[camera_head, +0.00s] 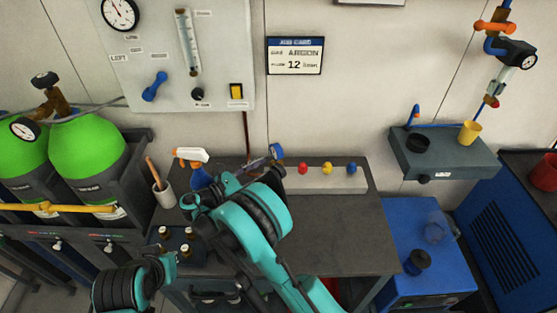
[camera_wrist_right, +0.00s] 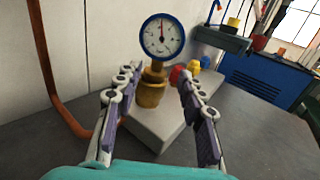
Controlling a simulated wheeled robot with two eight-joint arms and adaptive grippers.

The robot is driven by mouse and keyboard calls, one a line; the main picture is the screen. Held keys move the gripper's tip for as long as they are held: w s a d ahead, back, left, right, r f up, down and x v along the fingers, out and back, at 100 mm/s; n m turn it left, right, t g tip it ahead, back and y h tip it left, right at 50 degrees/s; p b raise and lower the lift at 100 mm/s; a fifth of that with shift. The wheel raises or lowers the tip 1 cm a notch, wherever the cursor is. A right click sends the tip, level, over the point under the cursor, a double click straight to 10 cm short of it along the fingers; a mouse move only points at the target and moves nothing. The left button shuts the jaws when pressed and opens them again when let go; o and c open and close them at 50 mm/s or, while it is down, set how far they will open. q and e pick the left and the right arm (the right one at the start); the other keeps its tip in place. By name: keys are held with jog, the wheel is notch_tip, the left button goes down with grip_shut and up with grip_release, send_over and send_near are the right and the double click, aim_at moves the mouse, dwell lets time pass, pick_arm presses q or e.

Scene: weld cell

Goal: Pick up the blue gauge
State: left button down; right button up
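The blue gauge (camera_wrist_right: 162,36) has a blue rim, a white dial and a brass fitting below. It appears upright at the near end of a grey block (camera_wrist_right: 150,127) in the right wrist view. In the head view the gauge (camera_head: 276,152) shows small at the block's left end, partly behind my right gripper (camera_head: 262,165). In the wrist view my right gripper (camera_wrist_right: 160,70) is open, with one finger on each side of the brass fitting and visible gaps. My left gripper is not in view; only part of my left arm shows at bottom left.
The block carries red (camera_head: 303,168), yellow (camera_head: 327,168) and blue (camera_head: 352,168) pieces. A spray bottle (camera_head: 194,165), a cup with a brush (camera_head: 164,193) and a tray of small bottles (camera_head: 176,245) stand left. The bench's right part (camera_head: 345,235) is clear.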

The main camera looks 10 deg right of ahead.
aim_at(275, 161)
jog(key=b+x, duration=0.2)
jog(key=x, duration=0.4)
jog(key=shift+w, duration=0.2)
grip_shut()
jog(key=shift+r, duration=0.1)
